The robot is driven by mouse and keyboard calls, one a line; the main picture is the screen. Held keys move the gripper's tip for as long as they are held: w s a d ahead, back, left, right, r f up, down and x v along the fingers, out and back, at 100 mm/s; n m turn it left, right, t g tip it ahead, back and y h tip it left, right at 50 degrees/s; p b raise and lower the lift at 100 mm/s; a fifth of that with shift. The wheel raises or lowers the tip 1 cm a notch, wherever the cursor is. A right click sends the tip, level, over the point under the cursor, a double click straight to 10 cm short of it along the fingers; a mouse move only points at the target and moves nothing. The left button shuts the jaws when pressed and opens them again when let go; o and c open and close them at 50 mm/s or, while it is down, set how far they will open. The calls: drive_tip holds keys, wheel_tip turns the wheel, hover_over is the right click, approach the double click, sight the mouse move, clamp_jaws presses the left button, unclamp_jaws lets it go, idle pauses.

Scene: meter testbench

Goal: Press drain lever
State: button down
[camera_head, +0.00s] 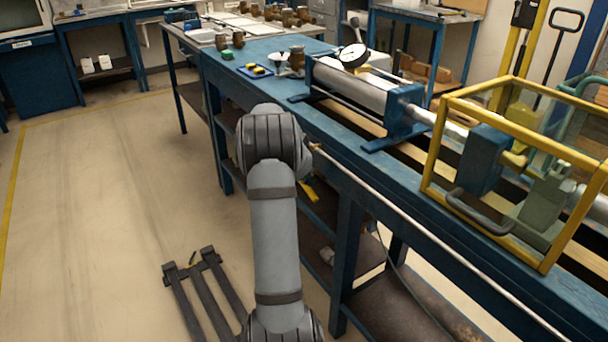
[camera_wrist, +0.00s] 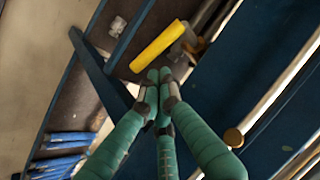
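The drain lever appears to be the yellow handle (camera_wrist: 158,46) on a grey metal fitting in the wrist view. In the head view a yellow piece (camera_head: 309,190) shows below the bench's front edge, partly hidden by my arm. My gripper (camera_wrist: 159,75) has teal fingers with their tips together, and nothing shows between them. The tips are just below the yellow handle in the wrist picture. I cannot tell whether they touch it.
The blue bench (camera_head: 345,135) carries a pipe rig and a yellow-framed guard (camera_head: 432,150). A long metal rod (camera_head: 430,235) runs along its front. A lower shelf (camera_head: 400,305) lies under the bench. A dark pallet fork (camera_head: 200,290) lies on the otherwise open floor at left.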

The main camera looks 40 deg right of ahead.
sight(311, 192)
drive_tip(key=shift+x, duration=1.55)
drive_tip(key=shift+w+f+b, duration=0.1)
drive_tip(key=shift+f+b, duration=0.25)
drive_tip(key=shift+b, duration=0.65)
drive_tip(key=shift+r+t+b, duration=0.15)
drive_tip(key=shift+t+b, duration=0.15)
drive_tip(key=shift+b, duration=0.55)
